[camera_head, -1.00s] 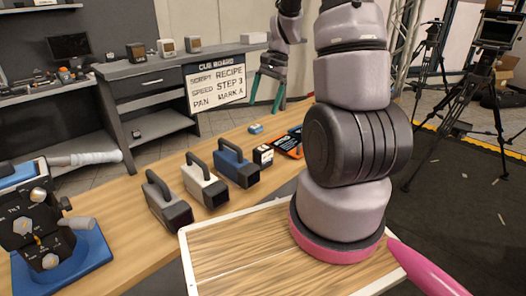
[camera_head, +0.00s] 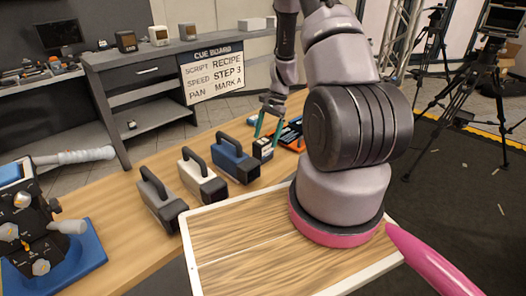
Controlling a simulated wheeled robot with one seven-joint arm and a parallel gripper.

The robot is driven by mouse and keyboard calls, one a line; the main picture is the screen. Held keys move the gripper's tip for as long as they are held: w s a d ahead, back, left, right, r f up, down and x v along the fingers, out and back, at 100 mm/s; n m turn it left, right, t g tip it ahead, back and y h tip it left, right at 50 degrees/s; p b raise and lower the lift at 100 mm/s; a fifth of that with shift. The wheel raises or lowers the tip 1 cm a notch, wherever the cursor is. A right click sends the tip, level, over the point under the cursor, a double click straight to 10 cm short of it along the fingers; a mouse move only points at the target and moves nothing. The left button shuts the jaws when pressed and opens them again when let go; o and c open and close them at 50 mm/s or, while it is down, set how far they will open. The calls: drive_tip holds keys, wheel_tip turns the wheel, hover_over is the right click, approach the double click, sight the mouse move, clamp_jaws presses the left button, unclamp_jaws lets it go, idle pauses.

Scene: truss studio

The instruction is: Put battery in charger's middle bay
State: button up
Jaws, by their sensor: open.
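My gripper (camera_head: 267,133) points down with its two teal fingers apart, low over the far end of the wooden table. A small black block with a pale label (camera_head: 263,149), which looks like a battery, stands just below and in front of the fingertips. I cannot tell whether the fingers are around it or behind it. An orange-and-black flat unit (camera_head: 290,137), possibly the charger, lies just right of the block. Its bays are too small to make out and my arm hides its right part.
Blue (camera_head: 236,165), white (camera_head: 204,183) and grey (camera_head: 163,206) handled cases stand in a row left of the block. A microscope-like device on a blue base (camera_head: 60,265) stands at the near left. A small blue item (camera_head: 252,121) lies left of my gripper.

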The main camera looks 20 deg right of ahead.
sight(264, 140)
drive_tip(key=x, duration=0.4)
drive_tip(key=shift+w+f, duration=0.15)
drive_tip(key=shift+w, duration=0.05)
clamp_jaws()
